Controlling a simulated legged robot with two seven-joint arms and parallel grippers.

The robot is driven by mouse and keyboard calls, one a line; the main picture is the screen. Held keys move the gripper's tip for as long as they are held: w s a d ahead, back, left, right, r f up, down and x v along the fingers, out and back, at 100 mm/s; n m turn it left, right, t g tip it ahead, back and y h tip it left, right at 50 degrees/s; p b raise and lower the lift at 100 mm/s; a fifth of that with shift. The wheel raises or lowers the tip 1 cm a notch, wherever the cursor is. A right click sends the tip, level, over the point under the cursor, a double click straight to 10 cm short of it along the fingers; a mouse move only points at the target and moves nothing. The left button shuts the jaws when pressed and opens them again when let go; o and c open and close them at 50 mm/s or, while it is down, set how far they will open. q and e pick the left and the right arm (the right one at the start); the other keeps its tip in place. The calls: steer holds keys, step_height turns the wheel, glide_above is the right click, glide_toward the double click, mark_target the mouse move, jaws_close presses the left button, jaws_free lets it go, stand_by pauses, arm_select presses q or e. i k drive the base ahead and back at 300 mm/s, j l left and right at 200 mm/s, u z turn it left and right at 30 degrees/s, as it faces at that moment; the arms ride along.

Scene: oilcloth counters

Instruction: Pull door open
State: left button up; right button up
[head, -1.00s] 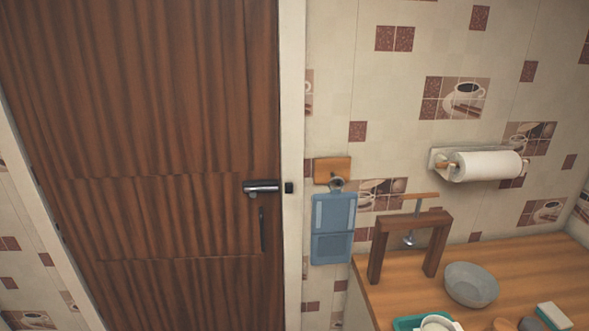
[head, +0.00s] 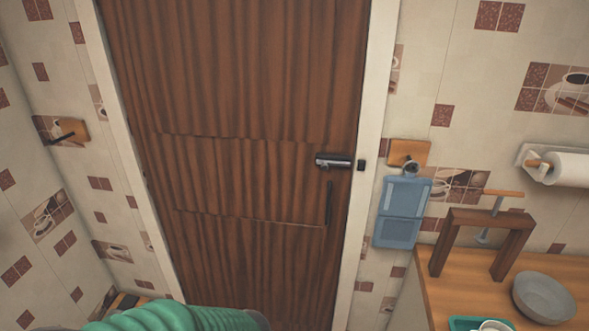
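The brown wooden door (head: 245,100) stands in its pale frame (head: 377,100) in the middle of the head view and looks closed. A dark metal lever handle (head: 333,161) sits near its right edge, with a dark vertical strip below it. A green ribbed shape at the bottom edge looks like part of my own arm. Neither gripper's fingers are in view, and nothing of mine touches the door or handle.
A wooden counter (head: 455,295) at the right holds a wooden press-like stand (head: 439,255) and a grey bowl (head: 545,298). A blue board (head: 403,211) hangs on the wall right of the door. A paper towel roll (head: 572,169) is at far right. A wooden hook (head: 72,132) is on the left wall.

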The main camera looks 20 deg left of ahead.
mark_target(233, 107)
steer(key=i+j+u, duration=0.15)
steer(key=j, duration=0.3)
steer(key=i+j+u, duration=0.15)
steer(key=i+j, duration=0.2)
steer(key=i+j+u, duration=0.15)
steer(key=j, duration=0.35)
steer(key=i, duration=0.15)
